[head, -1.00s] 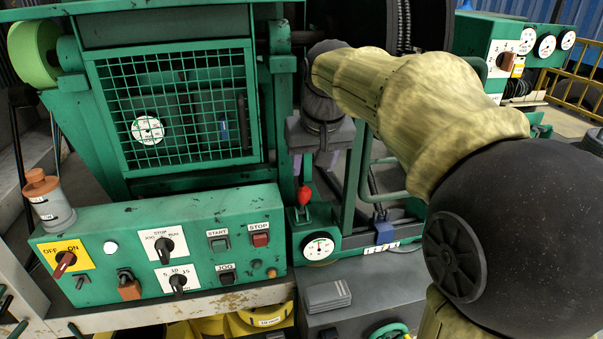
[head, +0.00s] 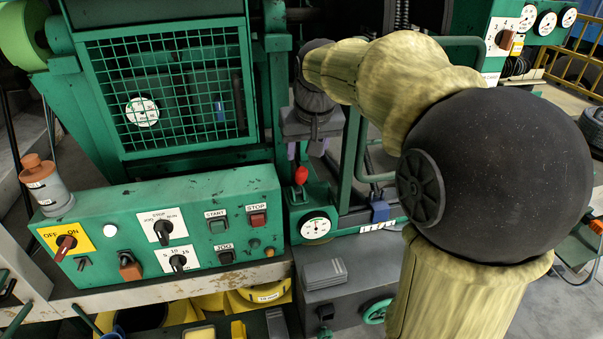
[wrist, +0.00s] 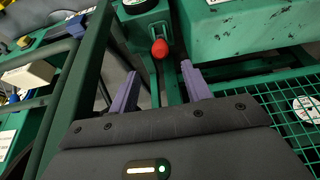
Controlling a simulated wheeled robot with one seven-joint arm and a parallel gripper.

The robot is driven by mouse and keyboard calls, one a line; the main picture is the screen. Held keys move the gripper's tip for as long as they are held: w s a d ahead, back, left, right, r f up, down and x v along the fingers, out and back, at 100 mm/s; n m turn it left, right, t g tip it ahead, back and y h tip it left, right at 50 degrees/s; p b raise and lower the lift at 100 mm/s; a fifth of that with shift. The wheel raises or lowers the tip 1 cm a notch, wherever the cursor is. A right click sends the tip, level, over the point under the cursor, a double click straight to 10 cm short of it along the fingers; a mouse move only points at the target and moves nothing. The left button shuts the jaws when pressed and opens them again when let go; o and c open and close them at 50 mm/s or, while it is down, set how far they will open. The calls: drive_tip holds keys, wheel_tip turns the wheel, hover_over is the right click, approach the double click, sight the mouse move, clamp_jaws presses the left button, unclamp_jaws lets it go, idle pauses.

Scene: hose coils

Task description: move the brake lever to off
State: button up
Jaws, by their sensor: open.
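A lever with a red knob (head: 301,175) stands on a green housing with a round gauge (head: 316,228), right of the control panel. I take it as the brake lever; no label on it is readable. Its knob also shows in the wrist view (wrist: 160,48), between and beyond the two purple fingers. My gripper (head: 308,154) is just above and behind the knob in the head view. In the wrist view my gripper (wrist: 160,76) is open with nothing between its fingers. Contact with the knob is not visible.
The green control panel (head: 190,210) with switches and buttons stands to the left. A mesh guard (head: 185,95) rises behind it. Green upright posts and tubing (head: 350,165) stand close to the right of my gripper. A grey box (head: 345,265) lies below the gauge.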

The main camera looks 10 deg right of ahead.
sight(303, 169)
drive_tip(key=p+x, duration=0.2)
drive_tip(key=x, duration=0.9)
drive_tip(key=shift+w+f, duration=0.15)
drive_tip(key=shift+w, duration=0.1)
drive_tip(key=c, duration=1)
clamp_jaws()
